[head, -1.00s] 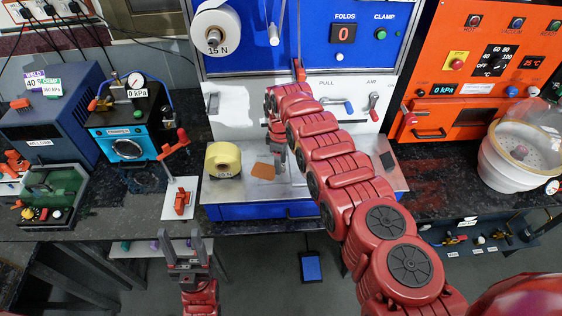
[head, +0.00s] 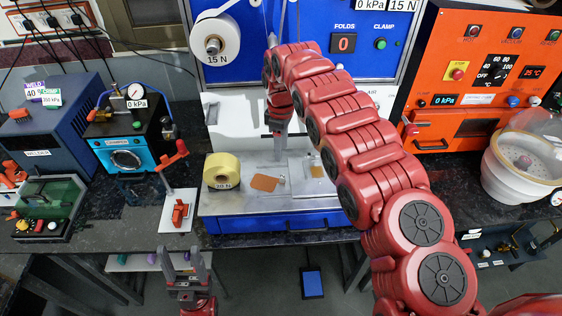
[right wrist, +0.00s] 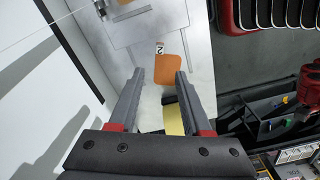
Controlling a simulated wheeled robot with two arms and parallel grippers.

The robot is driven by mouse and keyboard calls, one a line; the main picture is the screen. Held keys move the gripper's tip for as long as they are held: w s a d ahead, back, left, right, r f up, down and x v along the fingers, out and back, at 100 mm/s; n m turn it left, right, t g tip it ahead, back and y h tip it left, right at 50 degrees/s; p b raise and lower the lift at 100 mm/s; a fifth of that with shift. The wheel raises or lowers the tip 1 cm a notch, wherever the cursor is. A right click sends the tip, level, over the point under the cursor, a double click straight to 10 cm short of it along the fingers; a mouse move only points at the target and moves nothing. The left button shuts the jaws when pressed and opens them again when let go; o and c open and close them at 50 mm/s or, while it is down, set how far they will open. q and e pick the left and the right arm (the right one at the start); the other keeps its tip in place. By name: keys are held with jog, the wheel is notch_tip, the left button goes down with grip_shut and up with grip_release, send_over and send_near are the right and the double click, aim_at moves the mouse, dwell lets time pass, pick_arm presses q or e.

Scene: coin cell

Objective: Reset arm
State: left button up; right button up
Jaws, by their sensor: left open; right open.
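My red right arm reaches in from the lower right of the head view. Its gripper (head: 277,136) points down over the metal plate of the blue folding machine. In the right wrist view the right gripper (right wrist: 160,75) is open, with nothing between its fingers. An orange-brown piece (head: 264,183) lies on the plate below it; it also shows ahead of the fingers in the right wrist view (right wrist: 169,70). My left gripper (head: 186,268) is at the bottom of the head view, open and empty, in front of the bench edge.
A yellow tape roll (head: 222,170) stands on the plate (head: 240,204). Left are a blue crimper (head: 125,150), a white stand with a red lever (head: 179,212) and a green box (head: 48,207). Right are an orange oven (head: 490,75) and a white domed vessel (head: 522,160).

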jog(key=shift+r, duration=0.5)
